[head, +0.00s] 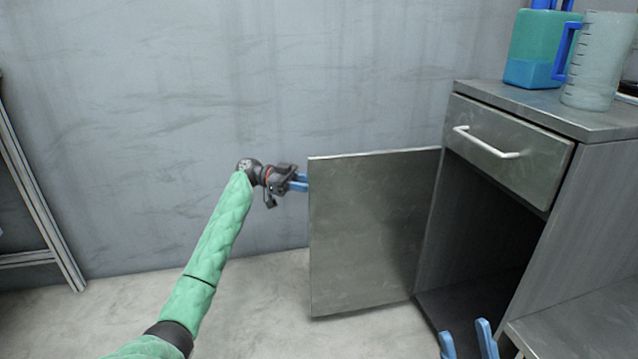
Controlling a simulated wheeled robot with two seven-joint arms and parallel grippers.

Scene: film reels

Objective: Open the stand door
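The stand (575,210) is a grey metal cabinet on the right with a dark, empty-looking lower compartment. Its door (370,235) stands wide open, swung out to the left of the compartment. My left gripper (299,183) is at the door's free left edge, near the top. Its blue fingers are partly hidden behind the door, so I cannot tell whether they touch it or are shut. My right gripper (466,342) shows at the bottom edge, in front of the compartment opening. Its two blue fingertips are apart with nothing between them.
A closed drawer with a white handle (485,143) is above the compartment. A green and blue container (538,48) and a clear jug (592,65) stand on top. A metal frame (38,190) is at the far left. Bare floor lies left of the door.

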